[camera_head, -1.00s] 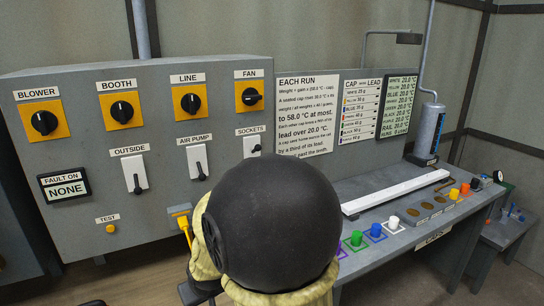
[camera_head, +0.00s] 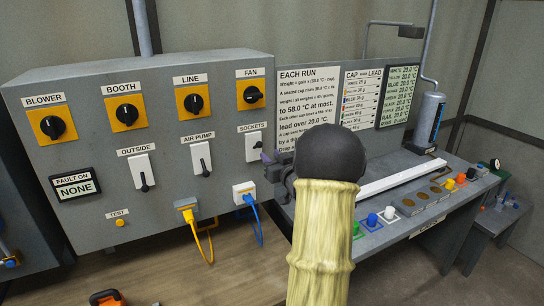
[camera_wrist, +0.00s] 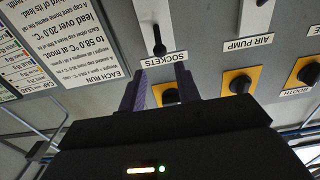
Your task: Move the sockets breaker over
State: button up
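The sockets breaker (camera_head: 253,146) is a white plate with a short black lever under the SOCKETS label, at the right end of the grey panel's lower row. In the wrist view, which is upside down, the breaker (camera_wrist: 150,14) is at top centre, its black lever hanging toward the label. My gripper (camera_wrist: 160,88) has two purple-grey fingers apart with nothing between them, short of the lever in the picture. In the head view my gripper (camera_head: 271,165) is just below and right of the breaker, partly hidden by my dark wrist and pale-sleeved arm.
The air pump breaker (camera_head: 201,159) and outside breaker (camera_head: 142,172) are to the left. The fan dial (camera_head: 251,94) sits above. A blue plug (camera_head: 244,194) and yellow plug (camera_head: 187,212) hang below. A bench with caps and a white bar (camera_head: 402,178) stands at right.

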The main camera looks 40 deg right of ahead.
aim_at(261, 146)
jog(key=shift+w, duration=0.1)
jog(key=p+x, duration=0.3)
jog(key=x, duration=0.5)
jog(key=shift+f, duration=0.1)
jog(key=c, duration=0.5)
jog(key=shift+f, duration=0.1)
